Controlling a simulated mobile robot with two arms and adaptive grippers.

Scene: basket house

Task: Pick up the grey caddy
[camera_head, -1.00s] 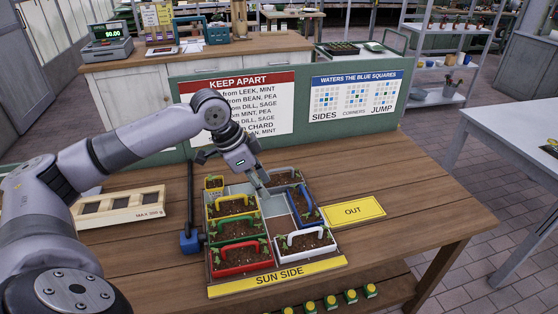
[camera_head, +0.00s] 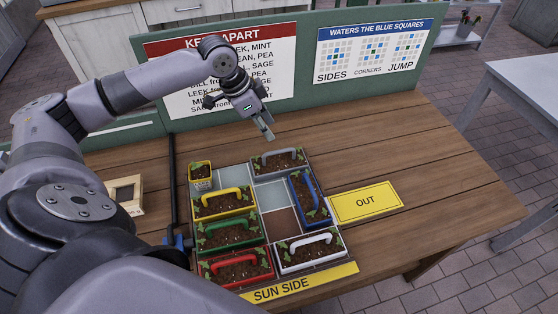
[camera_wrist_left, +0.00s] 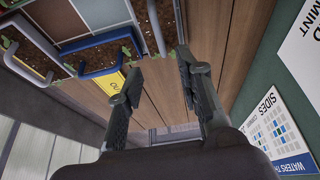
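The grey caddy (camera_head: 278,170), a soil-filled planter with seedlings and a grey handle, sits at the back right of the planter board. In the left wrist view, a grey-rimmed soil box (camera_wrist_left: 163,28) lies at the top, beyond my fingertips. My left gripper (camera_head: 268,134) hangs just behind and above the grey caddy, apart from it. The left wrist view shows its two fingers (camera_wrist_left: 158,63) spread with nothing between them. My right gripper is not in view.
A blue caddy (camera_head: 309,204) stands in front of the grey one, near a yellow OUT card (camera_head: 366,202). Yellow, green, red and white caddies share the board. A small yellow pot (camera_head: 201,175) stands left. A green sign panel (camera_head: 300,70) rises behind.

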